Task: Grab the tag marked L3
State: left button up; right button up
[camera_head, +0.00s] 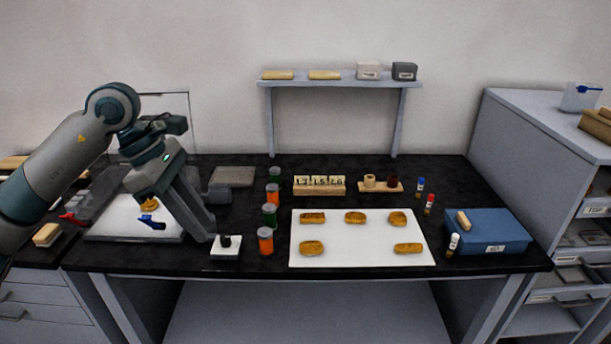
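A wooden rack (319,191) stands on the black bench, behind the white mat, and holds several pale tags (320,181) in a row. The tags bear dark marks too small to read surely, so I cannot tell which one is L3. My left gripper (207,234) comes in from the left and points down and to the right. Its fingertips are over the bench near a small white block with a black knob, well left of the rack. I see nothing clearly held in it, and its finger gap is hard to judge. My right gripper is out of view.
Green and orange jars (265,241) stand in a column between my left gripper and the rack. A white mat (345,257) carries several golden-brown pieces. A blue box (500,232) and small vials are at the right. A shelf (340,83) stands behind the rack.

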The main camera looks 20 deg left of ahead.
aim_at(299, 181)
jog(key=i, duration=1.45)
